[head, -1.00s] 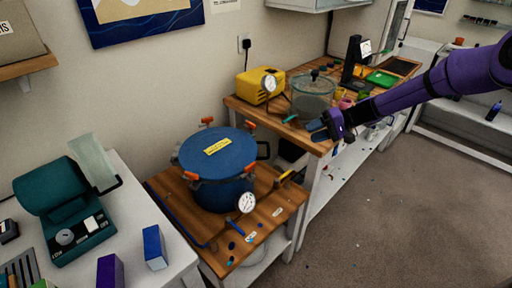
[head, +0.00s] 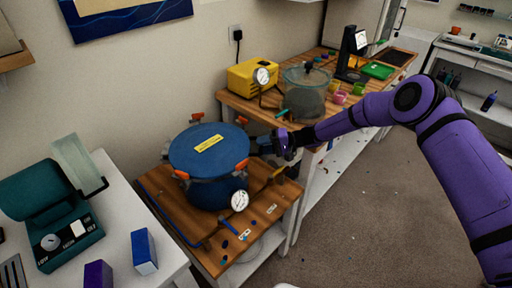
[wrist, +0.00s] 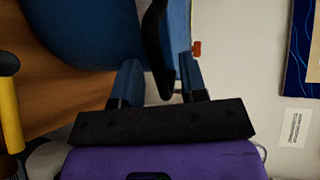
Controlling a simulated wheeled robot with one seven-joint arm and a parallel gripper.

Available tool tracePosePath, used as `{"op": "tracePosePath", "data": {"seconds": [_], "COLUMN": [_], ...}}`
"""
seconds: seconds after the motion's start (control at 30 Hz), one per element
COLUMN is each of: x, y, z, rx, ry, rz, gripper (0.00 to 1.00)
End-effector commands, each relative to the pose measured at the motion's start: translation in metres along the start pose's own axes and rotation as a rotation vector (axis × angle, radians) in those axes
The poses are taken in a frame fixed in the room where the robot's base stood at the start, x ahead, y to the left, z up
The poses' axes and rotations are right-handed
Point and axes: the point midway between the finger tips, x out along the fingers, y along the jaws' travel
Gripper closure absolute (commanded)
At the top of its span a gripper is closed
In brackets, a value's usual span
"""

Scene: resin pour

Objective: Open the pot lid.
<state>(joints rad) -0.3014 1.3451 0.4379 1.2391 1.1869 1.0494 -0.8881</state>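A blue pot (head: 219,196) stands on the low wooden table, its flat blue lid (head: 208,158) lying on top with a yellow label. Orange clamp knobs (head: 242,165) sit around the rim, and a round gauge (head: 239,200) is at the front. My gripper (head: 268,144) is at the pot's right side, at about lid height. In the wrist view, its two blue fingers (wrist: 160,78) are apart, with a black curved handle (wrist: 158,50) between them. Touch cannot be told. The blue pot (wrist: 85,28) fills the upper left there. The lid's far-side fittings are partly hidden.
A yellow pump (head: 251,77) and a clear glass vessel (head: 303,98) stand on the higher bench behind. A teal machine (head: 65,225) and a blue box (head: 144,250) are on the left table. Open floor (head: 350,210) lies right of the benches.

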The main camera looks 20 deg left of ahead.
Motion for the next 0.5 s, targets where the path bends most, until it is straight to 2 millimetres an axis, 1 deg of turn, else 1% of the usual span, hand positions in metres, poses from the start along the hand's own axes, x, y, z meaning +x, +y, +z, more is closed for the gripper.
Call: {"op": "tracePosePath", "data": {"seconds": [0.03,0.1,0.2,0.3,0.5], "x": [0.007,0.015,0.022,0.026,0.027], "y": [0.0,0.0,0.0,0.0,0.0], "z": [0.0,0.0,0.0,0.0,0.0], "rx": [-0.001,-0.001,0.0,0.0,0.0], "ry": [-0.001,-0.001,0.001,0.001,0.001], "rz": [0.001,0.001,0.001,0.002,0.002], "gripper": [0.61,0.61,0.61,0.61,0.61]}}
